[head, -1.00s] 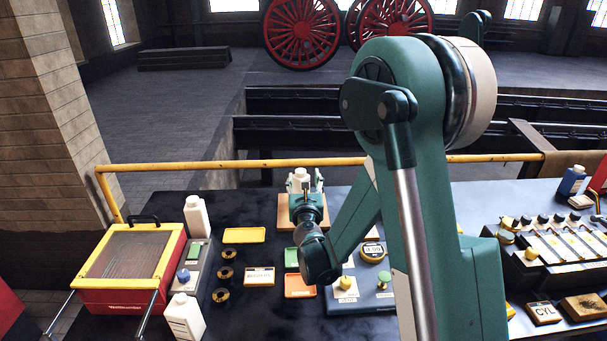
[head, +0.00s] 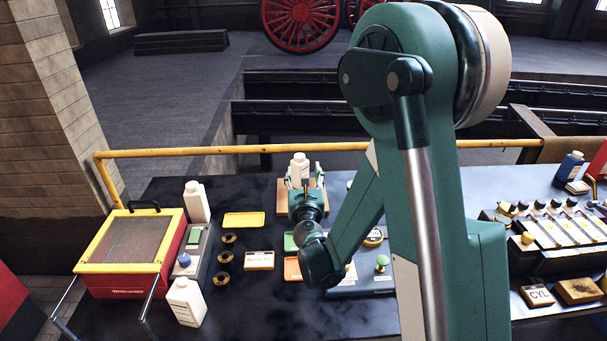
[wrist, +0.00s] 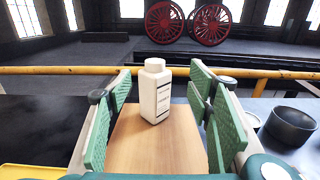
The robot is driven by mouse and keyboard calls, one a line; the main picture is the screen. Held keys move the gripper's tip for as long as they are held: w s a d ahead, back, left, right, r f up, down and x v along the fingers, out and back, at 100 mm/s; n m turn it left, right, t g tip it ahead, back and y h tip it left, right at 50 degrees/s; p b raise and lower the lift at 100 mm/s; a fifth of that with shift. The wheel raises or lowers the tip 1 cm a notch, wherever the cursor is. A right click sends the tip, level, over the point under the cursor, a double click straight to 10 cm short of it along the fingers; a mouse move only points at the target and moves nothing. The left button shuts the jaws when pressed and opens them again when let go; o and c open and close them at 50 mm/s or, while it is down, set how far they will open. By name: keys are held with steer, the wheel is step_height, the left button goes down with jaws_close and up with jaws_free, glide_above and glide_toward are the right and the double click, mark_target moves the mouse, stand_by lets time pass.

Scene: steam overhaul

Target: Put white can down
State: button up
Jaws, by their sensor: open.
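The white can (head: 300,167) is a square-shouldered white bottle with a cap and a dark-lettered label. It stands upright on a wooden board (head: 284,207) at the back of the bench. In the wrist view the can (wrist: 154,95) stands on the light wooden surface (wrist: 150,148), beyond and between the spread fingers. My gripper (head: 303,180) is open, its green-padded fingers apart on both sides and clear of the can; it also shows in the wrist view (wrist: 160,100). The can's underside contact is partly hidden in the head view.
Other white bottles (head: 197,202) (head: 186,303) stand at left by a red and yellow box (head: 125,285). A yellow tray (head: 244,220) lies left of the board. A yellow rail (head: 220,152) runs behind. A dark round bowl (wrist: 290,125) is right of my gripper.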

steer(key=shift+d+r, duration=0.1)
stand_by(0.3)
steer(key=s+d+r+m+g+h, duration=0.25)
steer(key=s+d+r+m, duration=0.25)
steer(key=s+d+m, duration=0.4)
steer(key=s+d+r+m+g+h, duration=0.25)
steer(key=s+d+r+m, duration=0.25)
steer(key=s+d+m, duration=0.35)
steer(key=s+f+m+g+y, duration=0.2)
steer(key=s+m, duration=0.7)
steer(key=s, duration=0.5)
steer(key=s+a+f+m+g+y, duration=0.1)
steer(key=s+f+m+g+y, duration=0.1)
steer(key=s+m, duration=0.7)
steer(key=s+g+y, duration=0.1)
steer(key=s+g, duration=0.1)
steer(key=s, duration=0.3)
steer(key=shift+s, duration=0.25)
steer(key=shift+o, duration=0.5)
steer(key=shift+a+f, duration=0.1)
steer(key=shift+f, duration=0.05)
